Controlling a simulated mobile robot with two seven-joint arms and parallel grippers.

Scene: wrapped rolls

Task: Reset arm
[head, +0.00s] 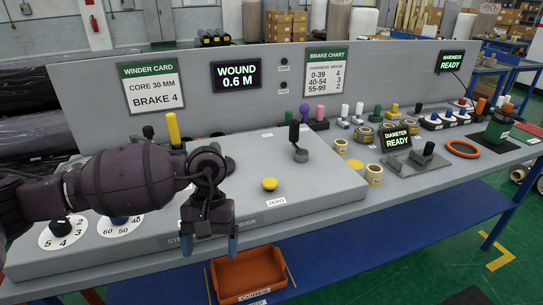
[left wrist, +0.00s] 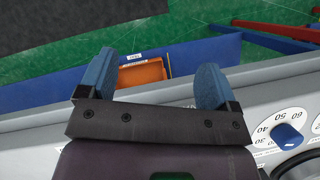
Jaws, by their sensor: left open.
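My left gripper (head: 209,245) hangs in front of the grey winder console (head: 320,195), its two blue fingertips apart and empty, pointing down near the console's front edge. In the left wrist view the same open fingers (left wrist: 155,85) show with nothing between them. My left arm crosses the console from the left and hides part of it. My right gripper is in neither view.
An orange bin (head: 250,275) sits below the front edge, and it also shows in the left wrist view (left wrist: 148,72). The console carries a yellow button (head: 269,184), a black lever (head: 294,134) and dials (head: 62,231). Wrapped rolls (head: 374,173) and an orange ring (head: 462,149) lie right.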

